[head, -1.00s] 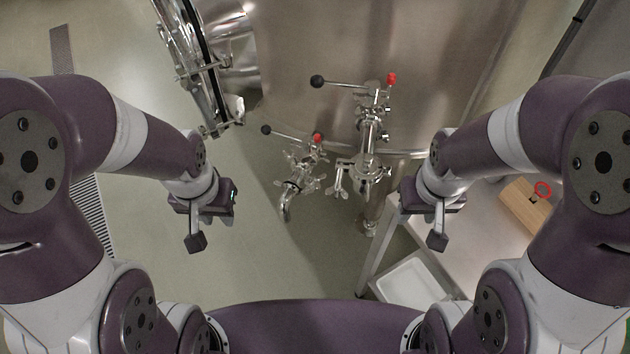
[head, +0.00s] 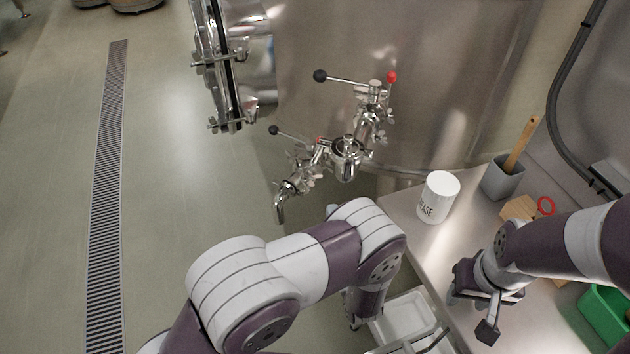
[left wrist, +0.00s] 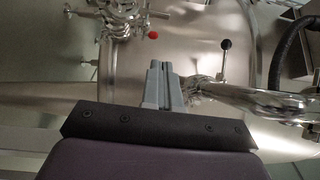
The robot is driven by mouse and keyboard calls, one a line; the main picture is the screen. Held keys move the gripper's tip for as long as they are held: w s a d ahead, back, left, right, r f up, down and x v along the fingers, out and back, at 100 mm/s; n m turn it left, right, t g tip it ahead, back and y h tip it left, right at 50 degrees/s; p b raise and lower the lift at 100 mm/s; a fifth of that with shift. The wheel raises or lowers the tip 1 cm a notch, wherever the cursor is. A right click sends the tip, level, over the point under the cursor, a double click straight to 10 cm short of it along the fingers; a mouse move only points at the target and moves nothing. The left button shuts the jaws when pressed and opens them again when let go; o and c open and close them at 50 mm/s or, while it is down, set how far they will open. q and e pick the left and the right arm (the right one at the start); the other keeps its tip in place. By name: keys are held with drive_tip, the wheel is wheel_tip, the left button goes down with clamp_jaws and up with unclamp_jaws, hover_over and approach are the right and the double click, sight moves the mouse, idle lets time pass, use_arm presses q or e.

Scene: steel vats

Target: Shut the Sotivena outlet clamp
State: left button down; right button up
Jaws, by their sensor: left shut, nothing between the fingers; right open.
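A steel outlet assembly with clamp fittings (head: 347,158) projects from the vat (head: 430,90). A bent spout and valve (head: 292,185) hang at its left. No Sotivena label is readable, and I cannot tell whether a clamp is open or shut. My left arm reaches across below the outlet in the head view, its fingertips hidden there. In the left wrist view, my left gripper (left wrist: 161,68) is shut and empty, with clamp fittings (left wrist: 120,18) above left, apparently apart from it. My right gripper (head: 474,308) is open and empty over the bench at right.
An upper valve has a black-ball lever (head: 320,76) and red knob (head: 391,76). The bench (head: 400,205) holds a white tub (head: 439,197), a grey holder (head: 503,178) and a green bin (head: 608,318). A hinged steel door (head: 228,75) stands left. The left floor is open.

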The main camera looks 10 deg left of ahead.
sight(310, 184)
use_arm(q)
drive_tip(key=shift+s+a+x, duration=0.2)
drive_tip(key=shift+a+x, duration=0.2)
drive_tip(key=shift+x, duration=1.6)
drive_tip(key=shift+s+a+x, duration=0.2)
drive_tip(key=shift+a+x, duration=0.25)
drive_tip(key=shift+x, duration=1.55)
drive_tip(key=shift+s+a+x, duration=0.25)
drive_tip(key=shift+a+x, duration=0.15)
drive_tip(key=shift+x, duration=1.6)
use_arm(e)
drive_tip(key=shift+r, duration=0.2)
use_arm(q)
drive_tip(key=shift+w, duration=0.1)
use_arm(e)
drive_tip(key=shift+s, duration=0.1)
